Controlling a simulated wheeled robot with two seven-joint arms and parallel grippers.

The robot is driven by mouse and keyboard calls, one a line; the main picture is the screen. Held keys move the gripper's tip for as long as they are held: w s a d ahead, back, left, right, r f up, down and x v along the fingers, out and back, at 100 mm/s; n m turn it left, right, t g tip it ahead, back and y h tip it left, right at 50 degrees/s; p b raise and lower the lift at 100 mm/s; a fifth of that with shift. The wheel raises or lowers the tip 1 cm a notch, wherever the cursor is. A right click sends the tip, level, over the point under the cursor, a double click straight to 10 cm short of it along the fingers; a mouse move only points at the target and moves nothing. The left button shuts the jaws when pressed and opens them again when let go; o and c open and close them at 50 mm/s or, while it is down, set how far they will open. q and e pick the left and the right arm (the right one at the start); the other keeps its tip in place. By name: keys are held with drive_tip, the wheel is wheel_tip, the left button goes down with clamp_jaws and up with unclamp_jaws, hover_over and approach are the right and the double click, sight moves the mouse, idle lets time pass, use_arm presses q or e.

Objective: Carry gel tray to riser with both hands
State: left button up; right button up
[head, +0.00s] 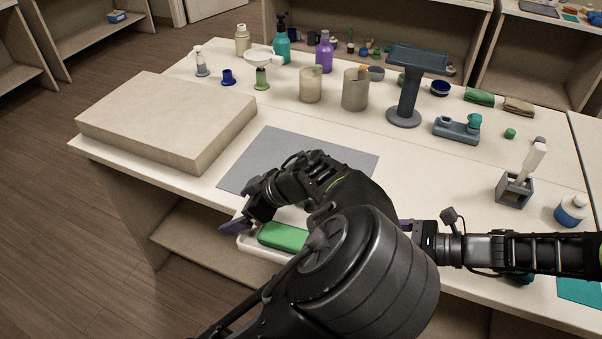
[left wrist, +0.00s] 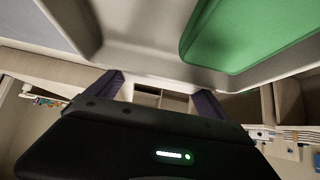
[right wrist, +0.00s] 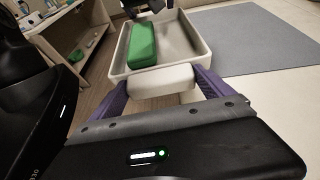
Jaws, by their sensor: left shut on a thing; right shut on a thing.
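The gel tray (head: 246,244) is a pale, shallow tray holding a green gel block (head: 283,236). It is at the front edge of the table, partly hidden behind my left arm in the head view. My left gripper (head: 240,222) is shut on the tray's left end; the tray wall fills the top of the left wrist view (left wrist: 150,62). My right gripper (right wrist: 160,88) is shut on the handle at the tray's other end (right wrist: 162,80). The tray looks about level. A large beige slab, apparently the riser (head: 165,112), lies at the table's left.
A grey mat (head: 262,160) lies flat behind the tray, right of the slab. Two beige jars (head: 355,90), a dark pedestal stand (head: 405,95) and several bottles stand farther back. A grey holder (head: 514,189) stands at the right. The slab's top is clear.

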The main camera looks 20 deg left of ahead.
use_arm(q)
drive_tip(key=shift+w, duration=0.1)
use_arm(e)
drive_tip(key=shift+w+f, duration=0.1)
use_arm(q)
drive_tip(key=shift+f+b, duration=0.45)
drive_tip(key=shift+b, duration=0.1)
use_arm(e)
drive_tip(key=shift+f, duration=0.4)
